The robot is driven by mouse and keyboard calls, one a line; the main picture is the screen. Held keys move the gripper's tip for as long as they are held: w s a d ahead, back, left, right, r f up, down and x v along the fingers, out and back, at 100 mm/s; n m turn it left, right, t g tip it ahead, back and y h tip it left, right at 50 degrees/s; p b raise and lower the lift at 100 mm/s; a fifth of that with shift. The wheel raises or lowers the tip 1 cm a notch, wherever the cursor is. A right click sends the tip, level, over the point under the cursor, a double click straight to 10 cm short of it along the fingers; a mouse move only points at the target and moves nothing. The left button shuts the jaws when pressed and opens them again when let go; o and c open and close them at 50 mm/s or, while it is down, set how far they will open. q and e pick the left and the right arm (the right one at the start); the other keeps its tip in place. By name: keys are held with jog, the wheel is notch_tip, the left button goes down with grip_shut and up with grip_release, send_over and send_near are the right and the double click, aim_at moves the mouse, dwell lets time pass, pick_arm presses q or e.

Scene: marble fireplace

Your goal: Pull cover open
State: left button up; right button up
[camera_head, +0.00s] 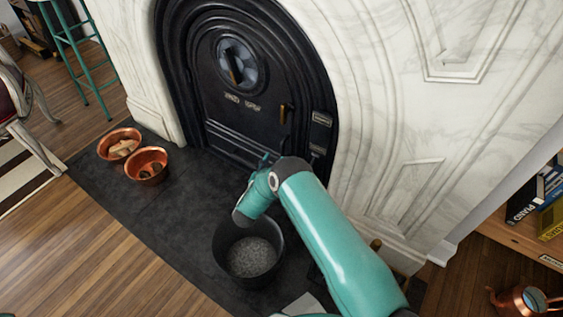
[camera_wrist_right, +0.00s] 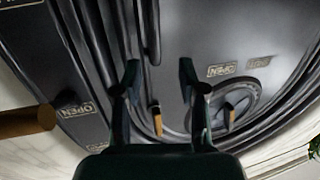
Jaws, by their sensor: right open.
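The black arched fireplace cover (camera_head: 215,110) stands in the marble surround and looks shut. It carries a round dial (camera_head: 237,62) and a brass handle (camera_head: 283,115) at its right side. My right gripper (camera_head: 266,160) is in front of the cover's lower part, below the handle and apart from it. In the right wrist view the open fingers (camera_wrist_right: 160,78) are empty. There the handle (camera_wrist_right: 157,120) appears in the gap between them, farther off, and the dial (camera_wrist_right: 222,104) is right of it. The fingertips are partly hidden by my wrist in the head view.
A dark bucket of grey ash (camera_head: 250,258) stands on the slate hearth below my right arm. Two copper bowls (camera_head: 120,145) (camera_head: 147,166) sit at the left of the hearth. A teal stool (camera_head: 80,55) and books (camera_head: 535,205) stand farther off.

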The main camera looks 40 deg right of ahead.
aim_at(282, 149)
jog(key=shift+m+g+h, duration=0.3)
jog(key=shift+h, duration=0.1)
jog(key=b+x, duration=0.1)
jog(key=x, duration=0.2)
jog(key=b+x, duration=0.1)
jog(key=x, duration=0.2)
jog(key=shift+s+d+f+b, duration=0.1)
jog(key=shift+d+f+b, duration=0.15)
jog(key=shift+d+b, duration=0.15)
jog(key=shift+w+d+r, duration=0.1)
jog(key=shift+w+d, duration=0.3)
jog(key=shift+d, duration=0.1)
pick_arm(q)
notch_tip(282, 149, down, 4)
pick_arm(e)
grip_shut()
